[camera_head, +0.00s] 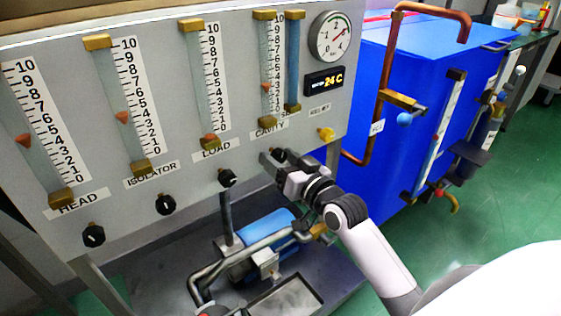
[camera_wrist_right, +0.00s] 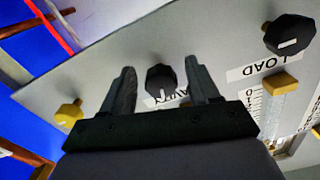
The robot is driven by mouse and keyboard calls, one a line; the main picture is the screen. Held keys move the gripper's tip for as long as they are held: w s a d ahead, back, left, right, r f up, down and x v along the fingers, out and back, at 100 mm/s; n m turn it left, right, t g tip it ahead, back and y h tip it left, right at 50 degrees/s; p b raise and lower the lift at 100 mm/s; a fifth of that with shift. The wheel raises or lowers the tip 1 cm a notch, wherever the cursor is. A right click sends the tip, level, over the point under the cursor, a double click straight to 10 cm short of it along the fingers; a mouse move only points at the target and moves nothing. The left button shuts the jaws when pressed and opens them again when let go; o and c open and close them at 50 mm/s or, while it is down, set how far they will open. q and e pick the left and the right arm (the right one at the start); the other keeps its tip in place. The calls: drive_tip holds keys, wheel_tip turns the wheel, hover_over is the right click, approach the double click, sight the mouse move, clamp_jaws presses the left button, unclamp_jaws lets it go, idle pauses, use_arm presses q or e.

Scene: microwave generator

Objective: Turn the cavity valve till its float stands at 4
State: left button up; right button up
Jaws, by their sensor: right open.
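The cavity valve is a black knob (camera_head: 279,154) below the CAVITY label on the grey panel. In the right wrist view the knob (camera_wrist_right: 161,80) sits between my two fingers, with gaps on both sides and a white mark on its face. My right gripper (camera_head: 273,160) is open in front of the knob, partly covering it in the head view. My left gripper is not in view.
The load knob (camera_head: 227,178) is to the left of the cavity knob, and a yellow knob (camera_head: 326,134) is to the right. Isolator (camera_head: 166,204) and head (camera_head: 93,235) knobs are farther left. Pipes and a blue pump (camera_head: 262,240) lie below. A blue cabinet (camera_head: 430,90) stands right.

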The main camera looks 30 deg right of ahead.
drive_tip(key=c, duration=1)
drive_tip(key=shift+f, duration=0.2)
idle(0.6)
drive_tip(key=o, duration=0.9)
drive_tip(key=shift+o, duration=0.5)
drive_tip(key=shift+r, duration=0.1)
drive_tip(key=shift+s+d, duration=0.1)
drive_tip(key=shift+s, duration=0.45)
use_arm(q)
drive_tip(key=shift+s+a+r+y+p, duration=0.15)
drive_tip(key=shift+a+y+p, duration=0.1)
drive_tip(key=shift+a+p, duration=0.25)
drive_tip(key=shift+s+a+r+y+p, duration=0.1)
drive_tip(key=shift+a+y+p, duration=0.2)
drive_tip(key=shift+p, duration=0.25)
use_arm(e)
drive_tip(key=s, duration=0.6)
drive_tip(key=shift+d, duration=0.4)
